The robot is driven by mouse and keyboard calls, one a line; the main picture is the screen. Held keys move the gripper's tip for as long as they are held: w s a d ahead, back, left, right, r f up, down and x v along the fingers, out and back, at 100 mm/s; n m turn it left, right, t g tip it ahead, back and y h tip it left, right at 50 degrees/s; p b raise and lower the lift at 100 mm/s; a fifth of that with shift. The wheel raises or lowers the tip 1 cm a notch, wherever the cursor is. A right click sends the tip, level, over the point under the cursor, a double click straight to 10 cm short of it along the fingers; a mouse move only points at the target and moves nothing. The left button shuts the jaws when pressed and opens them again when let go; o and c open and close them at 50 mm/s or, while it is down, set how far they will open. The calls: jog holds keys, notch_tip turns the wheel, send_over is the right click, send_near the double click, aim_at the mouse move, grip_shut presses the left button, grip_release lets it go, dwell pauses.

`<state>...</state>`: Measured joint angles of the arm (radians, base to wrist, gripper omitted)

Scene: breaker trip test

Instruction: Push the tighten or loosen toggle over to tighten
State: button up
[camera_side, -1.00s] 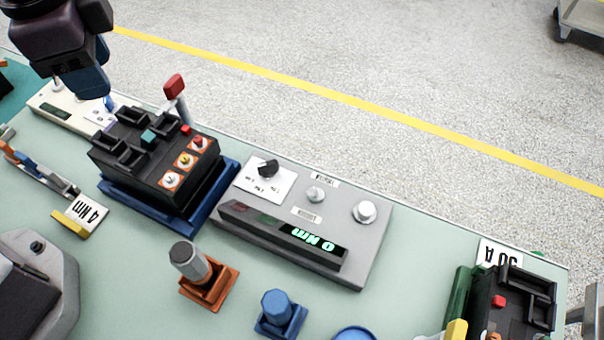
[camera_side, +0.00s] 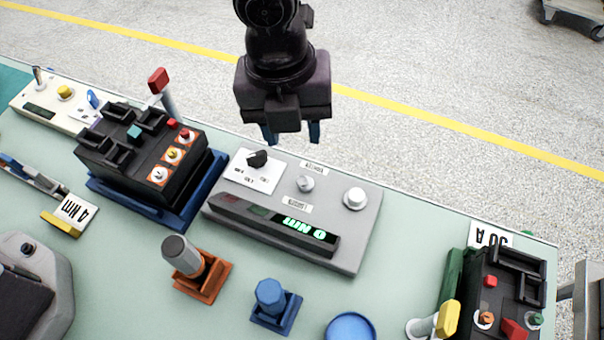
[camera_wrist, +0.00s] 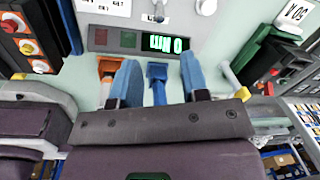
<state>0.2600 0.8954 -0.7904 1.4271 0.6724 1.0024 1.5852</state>
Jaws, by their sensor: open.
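The grey torque tester box (camera_side: 285,262) stands in the middle of the bench with a green display reading "0 Nm". Its small silver toggle (camera_side: 306,183) sits between two small labels; which way it leans is hard to tell. A black selector knob (camera_side: 257,159) is on its left and a pale round button (camera_side: 355,198) on its right. My gripper (camera_side: 292,136) is open and empty, above and behind the box, apart from the toggle. In the wrist view its two blue fingers (camera_wrist: 160,82) are spread, with the display (camera_wrist: 155,42) beyond and the toggle (camera_wrist: 155,17) near the top edge.
A black breaker (camera_side: 140,165) with a raised red-tipped lever stands left on a blue base. An orange holder (camera_side: 203,280) with a grey-topped tool and a blue holder (camera_side: 276,308) stand in front. Another breaker (camera_side: 505,285) is at right.

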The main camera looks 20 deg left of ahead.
aim_at(302, 178)
jog(key=f, duration=0.8)
jog(key=d+f, duration=0.1)
jog(key=f, duration=0.3)
jog(key=shift+w+f, duration=0.2)
jog(key=shift+f, duration=0.1)
grip_shut()
